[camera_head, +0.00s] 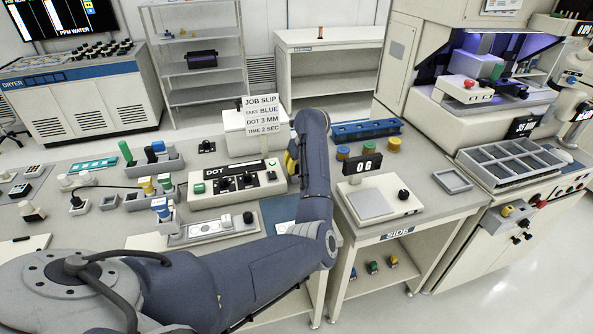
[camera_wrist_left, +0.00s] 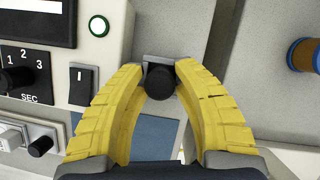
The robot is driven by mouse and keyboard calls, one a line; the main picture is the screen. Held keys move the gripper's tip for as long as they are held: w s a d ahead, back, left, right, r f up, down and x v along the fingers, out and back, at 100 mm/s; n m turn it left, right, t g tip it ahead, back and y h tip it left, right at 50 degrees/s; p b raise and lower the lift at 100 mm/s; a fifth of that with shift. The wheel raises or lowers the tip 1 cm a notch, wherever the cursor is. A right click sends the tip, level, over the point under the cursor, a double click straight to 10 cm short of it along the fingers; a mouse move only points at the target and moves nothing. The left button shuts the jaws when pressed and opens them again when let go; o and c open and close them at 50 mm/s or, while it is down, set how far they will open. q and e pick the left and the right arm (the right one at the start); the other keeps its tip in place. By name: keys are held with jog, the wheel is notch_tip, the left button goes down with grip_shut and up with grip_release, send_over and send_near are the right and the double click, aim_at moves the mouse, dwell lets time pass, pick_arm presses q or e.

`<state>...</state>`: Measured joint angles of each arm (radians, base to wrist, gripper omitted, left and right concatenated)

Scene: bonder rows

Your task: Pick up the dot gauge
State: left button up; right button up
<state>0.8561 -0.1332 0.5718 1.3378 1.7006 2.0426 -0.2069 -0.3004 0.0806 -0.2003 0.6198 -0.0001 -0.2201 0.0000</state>
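A small part with a round black knob (camera_wrist_left: 160,82) on a grey metal plate stands beside the dot machine in the left wrist view. It looks like the dot gauge, but I see no label on it. The left arm hides that spot in the head view. My left gripper (camera_wrist_left: 160,75) has its yellow fingers on both sides of the knob, with the tips very close to it. Whether they press on it is unclear. In the head view only a bit of yellow finger (camera_head: 289,163) shows behind the arm. My right gripper is in neither view.
The dot machine (camera_head: 236,183) stands left of the gripper, with the job slip (camera_head: 262,115) behind it. A blue mat (camera_wrist_left: 157,138) lies nearer. A blue rack (camera_head: 367,130), colored spools (camera_head: 366,143) and a scale (camera_head: 372,203) stand to the right.

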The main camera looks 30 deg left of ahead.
aim_at(297, 162)
pick_arm(q)
grip_shut()
notch_tip(297, 162, up, 10)
jog(key=shift+r, duration=0.1)
dwell(0.7)
jog(key=shift+r, duration=2.7)
